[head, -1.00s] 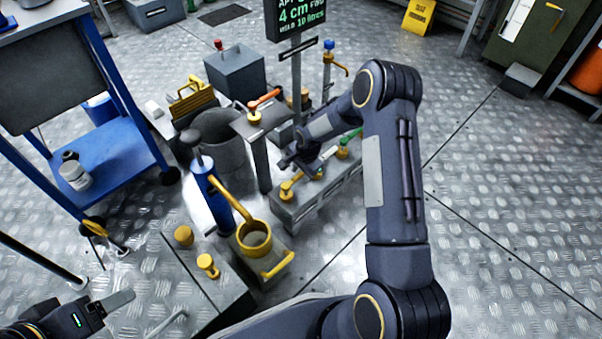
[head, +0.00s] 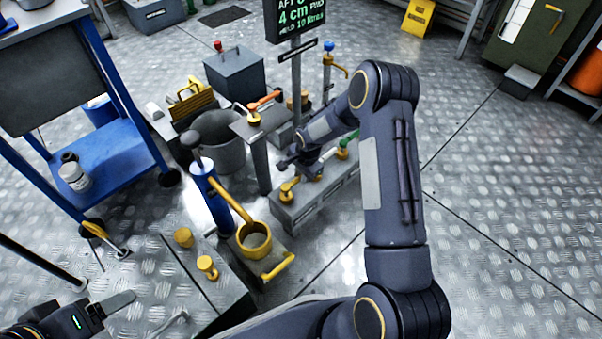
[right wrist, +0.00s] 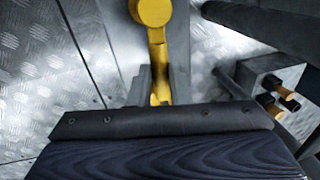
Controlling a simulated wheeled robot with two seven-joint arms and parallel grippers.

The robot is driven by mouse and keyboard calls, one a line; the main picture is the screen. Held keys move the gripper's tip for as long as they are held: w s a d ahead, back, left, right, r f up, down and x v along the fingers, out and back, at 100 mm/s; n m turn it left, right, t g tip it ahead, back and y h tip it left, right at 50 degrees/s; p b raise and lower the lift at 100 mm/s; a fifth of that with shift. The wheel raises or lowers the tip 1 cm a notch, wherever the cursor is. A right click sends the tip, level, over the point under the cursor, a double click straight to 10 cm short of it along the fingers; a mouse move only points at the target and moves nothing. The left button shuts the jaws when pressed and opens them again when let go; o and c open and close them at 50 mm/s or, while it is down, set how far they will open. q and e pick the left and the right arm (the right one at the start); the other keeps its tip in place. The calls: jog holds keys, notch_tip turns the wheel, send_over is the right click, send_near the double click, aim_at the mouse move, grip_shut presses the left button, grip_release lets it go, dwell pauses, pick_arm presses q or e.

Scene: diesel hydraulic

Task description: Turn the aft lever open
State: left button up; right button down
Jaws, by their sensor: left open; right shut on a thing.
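A low grey valve block (head: 315,205) stands on the floor near the middle of the head view. It carries a yellow lever (head: 288,190) at its left end and a green-handled lever (head: 346,148) at its right end. My right gripper (head: 308,168) is down over the block between these. In the right wrist view a yellow lever (right wrist: 157,50) runs from its round hub down to my dark finger, and my right gripper is shut on it. No label shows which lever is aft. My left gripper (head: 122,303) is open and empty at lower left.
A display sign (head: 295,18) on a post reads partly "4 cm" and "10 litres". An orange-handled valve (head: 262,105) stands on a pedestal behind. A blue pump (head: 212,195) with a yellow cup (head: 254,240) is at front left. Floor to the right is free.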

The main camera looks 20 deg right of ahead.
jog(key=s+m, duration=0.1)
jog(key=m, duration=0.1)
jog(key=shift+s+m+h, duration=0.3)
jog(key=shift+s+r+m+p, duration=0.1)
jog(key=shift+s+m+p, duration=0.3)
jog(key=shift+m, duration=0.5)
jog(key=m, duration=0.1)
jog(key=s+m+p, duration=0.1)
jog(key=shift+s+a+m+h, duration=0.25)
jog(key=shift+s+m+h, duration=0.05)
jog(key=shift+m+h, duration=0.1)
jog(key=shift+s+a+r+m+p, duration=0.15)
jog(key=shift+s+m+p, duration=0.25)
jog(key=shift+m+p, duration=0.4)
jog(key=m+p, duration=0.1)
jog(key=s+a+m, duration=0.1)
jog(key=shift+s+m+g+h+p, duration=0.1)
jog(key=shift+m+g+h+p, duration=0.2)
jog(key=shift+m+h+p, duration=0.1)
jog(key=shift+s+a+f+m+g+p, duration=0.1)
jog(key=shift+s+a+m+g+p, duration=0.1)
jog(key=shift+a+m+p, duration=0.55)
jog(key=shift+s+a+f+m+g+p, duration=0.2)
jog(key=shift+m+p, duration=0.3)
jog(key=shift+m, duration=0.7)
jog(key=shift+s+a+r+m+p, duration=0.1)
jog(key=shift+s+a+m+p, duration=0.25)
jog(key=shift+m+p, duration=0.45)
jog(key=shift+a+m, duration=0.15)
jog(key=shift+m, duration=0.1)
